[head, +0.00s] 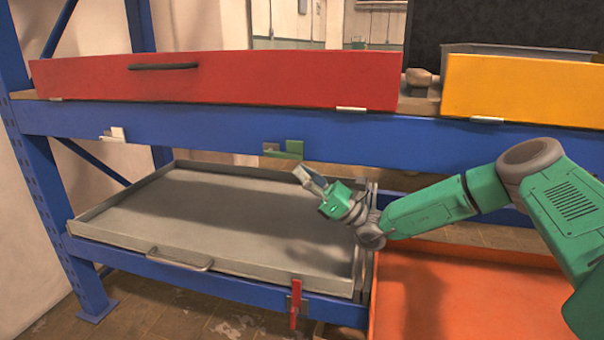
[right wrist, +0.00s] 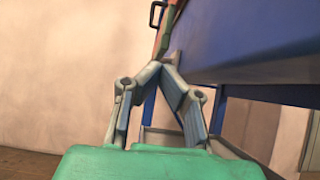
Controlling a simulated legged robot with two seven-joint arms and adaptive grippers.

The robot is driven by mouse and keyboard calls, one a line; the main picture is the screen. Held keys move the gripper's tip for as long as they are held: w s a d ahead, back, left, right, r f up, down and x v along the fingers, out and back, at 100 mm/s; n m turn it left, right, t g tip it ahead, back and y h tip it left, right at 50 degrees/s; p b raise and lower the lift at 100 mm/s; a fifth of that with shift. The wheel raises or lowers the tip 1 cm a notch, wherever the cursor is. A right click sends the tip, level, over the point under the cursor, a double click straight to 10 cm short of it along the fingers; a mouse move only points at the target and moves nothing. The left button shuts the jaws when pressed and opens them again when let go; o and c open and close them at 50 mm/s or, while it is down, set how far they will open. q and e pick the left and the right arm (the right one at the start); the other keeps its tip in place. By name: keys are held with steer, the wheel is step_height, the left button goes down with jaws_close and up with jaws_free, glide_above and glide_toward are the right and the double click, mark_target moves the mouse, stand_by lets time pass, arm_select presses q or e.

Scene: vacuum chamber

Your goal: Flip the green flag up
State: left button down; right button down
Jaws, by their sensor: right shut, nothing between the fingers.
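The green flag (head: 294,149) is a small flat piece on a grey bracket (head: 271,149) on the front of the blue shelf beam (head: 220,134). It lies sideways, to the right of the bracket. My right gripper (head: 301,173) is just below the flag in the head view, apart from it in the picture. It is shut and empty. In the right wrist view my right gripper's fingers (right wrist: 164,64) meet at their tips beside the blue beam (right wrist: 245,50). My left gripper is not in view.
A red drawer (head: 230,80) and a yellow drawer (head: 525,92) sit above the beam. A grey tray (head: 190,262) is below, with an orange bin (head: 470,300) at right. A white flag (head: 117,134) and a red flag (head: 295,303) are on the beams.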

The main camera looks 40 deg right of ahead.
steer(key=w+a+f+b+v, duration=0.1)
steer(key=f+v, duration=0.1)
steer(key=v, duration=0.9)
steer(key=shift+d+f, duration=0.15)
steer(key=shift+f, duration=0.15)
steer(key=b, duration=0.2)
steer(key=f+t+y+b, duration=0.1)
steer(key=b, duration=0.1)
steer(key=shift+w+a+f, duration=0.15)
steer(key=shift+w+a, duration=0.2)
